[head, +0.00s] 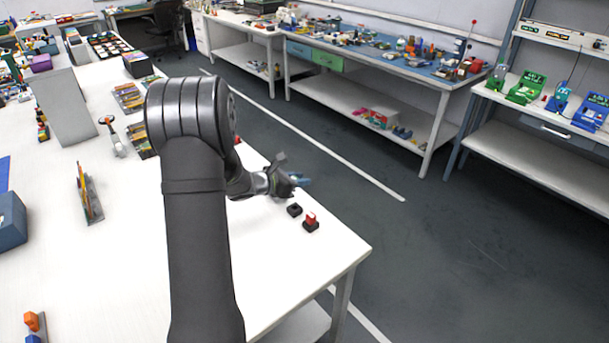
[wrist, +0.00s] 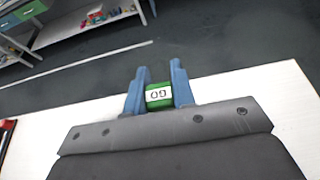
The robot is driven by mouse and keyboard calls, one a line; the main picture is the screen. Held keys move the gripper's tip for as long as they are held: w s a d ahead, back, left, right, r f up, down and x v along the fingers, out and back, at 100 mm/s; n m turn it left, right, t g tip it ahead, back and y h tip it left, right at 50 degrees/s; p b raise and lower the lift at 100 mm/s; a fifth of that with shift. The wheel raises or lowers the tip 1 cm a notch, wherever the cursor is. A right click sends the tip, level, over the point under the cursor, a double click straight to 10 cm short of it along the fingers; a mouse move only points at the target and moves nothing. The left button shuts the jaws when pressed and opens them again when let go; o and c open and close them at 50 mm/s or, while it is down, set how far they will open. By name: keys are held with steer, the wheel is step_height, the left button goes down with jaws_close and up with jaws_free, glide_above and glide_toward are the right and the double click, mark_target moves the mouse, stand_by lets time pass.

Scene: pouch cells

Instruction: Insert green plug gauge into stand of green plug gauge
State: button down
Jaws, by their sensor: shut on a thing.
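My gripper (head: 301,181) is near the right edge of the white table in the head view. Its blue fingers also show in the wrist view (wrist: 157,80). They are shut on the green plug gauge (wrist: 158,104), which has a white label. In the head view the gauge cannot be made out. A small black stand (head: 294,210) with nothing seen in it sits on the table, just below my gripper in the picture. It is the likely stand of the green plug gauge, but no green mark shows on it.
A red plug gauge (head: 311,217) stands in a second black stand (head: 311,227) close to the first, near the table edge. The front part of the white table (head: 290,270) is clear. An angled bracket-like piece (head: 89,195) and a blue box (head: 10,220) are at the left.

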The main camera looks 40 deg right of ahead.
steer(key=shift+f, duration=2.85)
steer(key=shift+f, duration=1.7)
steer(key=c, duration=1.1)
jaws_free()
steer(key=shift+c, duration=0.2)
steer(key=v, duration=1.7)
steer(key=shift+a, duration=0.2)
